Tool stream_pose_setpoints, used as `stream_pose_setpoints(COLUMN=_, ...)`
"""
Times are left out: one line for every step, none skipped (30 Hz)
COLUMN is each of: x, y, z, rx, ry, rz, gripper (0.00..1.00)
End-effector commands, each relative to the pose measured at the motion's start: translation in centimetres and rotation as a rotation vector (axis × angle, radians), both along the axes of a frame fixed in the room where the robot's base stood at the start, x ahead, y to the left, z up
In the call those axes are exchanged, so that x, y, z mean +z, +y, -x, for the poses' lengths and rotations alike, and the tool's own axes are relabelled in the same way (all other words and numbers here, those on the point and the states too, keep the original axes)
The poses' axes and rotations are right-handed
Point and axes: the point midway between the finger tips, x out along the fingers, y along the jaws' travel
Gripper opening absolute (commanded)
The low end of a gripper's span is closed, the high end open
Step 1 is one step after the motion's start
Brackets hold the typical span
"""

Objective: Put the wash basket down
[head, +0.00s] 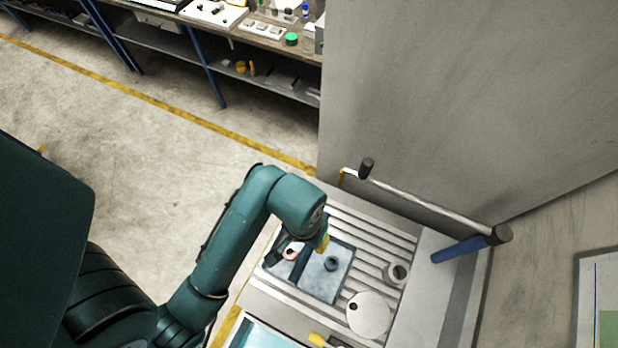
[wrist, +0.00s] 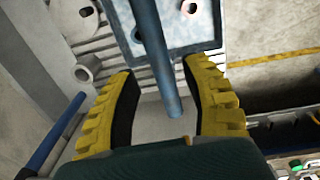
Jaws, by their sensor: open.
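The wash basket looks like a flat blue-grey tray (head: 325,287) on the ribbed metal worktop (head: 372,240), below my gripper. It also shows in the wrist view (wrist: 204,32), with a blue-grey bar (wrist: 152,45) standing out toward the camera. My gripper (wrist: 160,72) is open, its yellow fingers on either side of the bar, with gaps visible. In the head view one yellow finger (head: 323,241) shows over the tray; the rest is mostly hidden by my arm. A dark ring-shaped piece (head: 331,263) and a pinkish ring-ended piece (head: 290,254) sit at the tray.
A white disc (head: 368,315) and a small pale ring (head: 396,272) lie right of the tray. A metal rail (head: 430,205) with dark ends and a blue handle (head: 458,249) border the worktop. A large grey panel (head: 440,100) stands behind.

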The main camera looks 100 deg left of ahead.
Motion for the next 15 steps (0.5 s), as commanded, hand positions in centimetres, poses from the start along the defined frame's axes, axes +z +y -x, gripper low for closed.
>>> stream_pose_setpoints(x=1.0, y=-0.1, z=0.1, rx=0.001, ry=0.001, rz=0.003, gripper=0.47)
stream_pose_setpoints(x=1.3, y=0.0, z=0.1, rx=0.001, ry=0.001, rz=0.003, gripper=0.47)
stream_pose_setpoints(x=1.6, y=0.0, z=0.1, rx=0.001, ry=0.001, rz=0.003, gripper=0.47)
stream_pose_setpoints(x=1.7, y=0.0, z=0.1, rx=0.001, ry=0.002, rz=0.003, gripper=0.47)
stream_pose_setpoints(x=1.8, y=-0.1, z=0.1, rx=0.001, ry=0.002, rz=0.004, gripper=0.47)
stream_pose_setpoints(x=1.8, y=-0.1, z=0.2, rx=0.001, ry=0.002, rz=0.004, gripper=0.47)
stream_pose_setpoints(x=1.8, y=-0.1, z=0.2, rx=0.001, ry=0.002, rz=0.004, gripper=0.47)
stream_pose_setpoints(x=1.8, y=-0.1, z=0.2, rx=0.001, ry=0.002, rz=0.004, gripper=0.47)
stream_pose_setpoints(x=1.8, y=-0.1, z=0.1, rx=0.0, ry=0.002, rz=0.004, gripper=0.47)
stream_pose_setpoints(x=1.8, y=-0.1, z=0.1, rx=0.0, ry=0.002, rz=0.004, gripper=0.47)
stream_pose_setpoints(x=1.8, y=-0.1, z=0.1, rx=0.0, ry=0.002, rz=0.004, gripper=0.47)
stream_pose_setpoints(x=1.8, y=0.0, z=0.1, rx=-0.001, ry=0.001, rz=0.002, gripper=0.47)
stream_pose_setpoints(x=1.8, y=0.1, z=-0.1, rx=-0.008, ry=-0.003, rz=-0.006, gripper=0.47)
stream_pose_setpoints(x=2.0, y=0.3, z=-0.5, rx=-0.02, ry=-0.01, rz=-0.023, gripper=0.47)
stream_pose_setpoints(x=2.3, y=0.8, z=-1.4, rx=-0.049, ry=-0.028, rz=-0.062, gripper=0.47)
